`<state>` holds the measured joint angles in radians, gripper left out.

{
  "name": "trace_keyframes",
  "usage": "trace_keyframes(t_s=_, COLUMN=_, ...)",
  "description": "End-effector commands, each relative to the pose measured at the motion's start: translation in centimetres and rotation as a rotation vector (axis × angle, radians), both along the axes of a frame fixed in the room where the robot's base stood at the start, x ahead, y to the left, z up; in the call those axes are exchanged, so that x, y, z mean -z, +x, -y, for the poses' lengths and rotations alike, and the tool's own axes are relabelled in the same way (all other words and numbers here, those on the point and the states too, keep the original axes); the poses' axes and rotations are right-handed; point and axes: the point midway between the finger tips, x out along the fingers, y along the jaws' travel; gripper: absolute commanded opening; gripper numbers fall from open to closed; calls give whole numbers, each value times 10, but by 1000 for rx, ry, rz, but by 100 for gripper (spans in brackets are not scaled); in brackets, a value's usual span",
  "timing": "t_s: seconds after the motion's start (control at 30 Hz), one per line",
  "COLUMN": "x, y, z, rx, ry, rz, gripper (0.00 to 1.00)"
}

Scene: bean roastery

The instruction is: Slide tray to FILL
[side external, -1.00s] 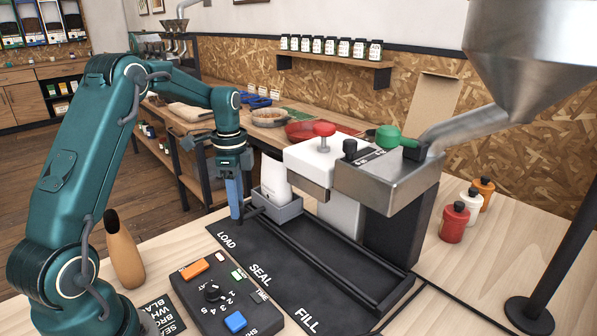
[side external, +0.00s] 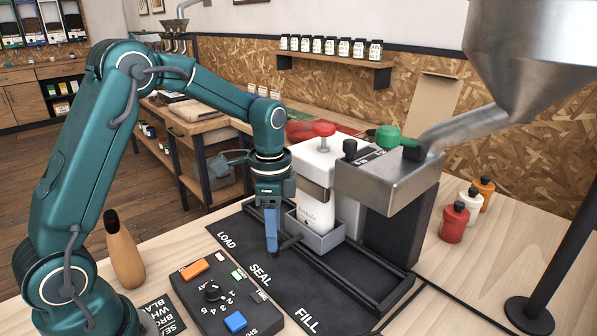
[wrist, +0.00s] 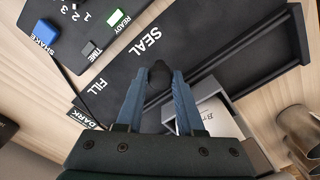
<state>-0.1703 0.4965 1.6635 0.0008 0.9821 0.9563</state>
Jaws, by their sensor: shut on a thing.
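The grey tray (side external: 318,240) sits on the dark rail track (side external: 370,290), beside the SEAL label and under the white sealing head with the red knob (side external: 324,130). A white bag (side external: 316,208) stands upright in it. My gripper (side external: 272,250) points down at the tray's left side, its blue fingers shut on the tray's dark handle (side external: 290,241). In the wrist view the fingers close around the dark round handle end (wrist: 160,72); the tray and bag (wrist: 208,118) show partly behind the gripper. The FILL label (side external: 307,320) is at the track's near end.
The metal hopper chute (side external: 470,130) with a green knob (side external: 388,137) stands above the track's near part. A control panel (side external: 225,295) lies left of the track. A wooden bottle-like object (side external: 124,255) stands farther left. The track toward FILL is clear.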

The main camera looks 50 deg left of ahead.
Motion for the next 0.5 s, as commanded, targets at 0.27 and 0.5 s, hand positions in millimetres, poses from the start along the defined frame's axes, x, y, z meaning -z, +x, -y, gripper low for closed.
trace_keyframes(t_s=0.27, x=-1, y=0, z=55, rx=6, ry=-2, rz=2, gripper=0)
trace_keyframes(t_s=0.5, x=-1, y=0, z=96, rx=4, ry=-2, rz=2, gripper=0)
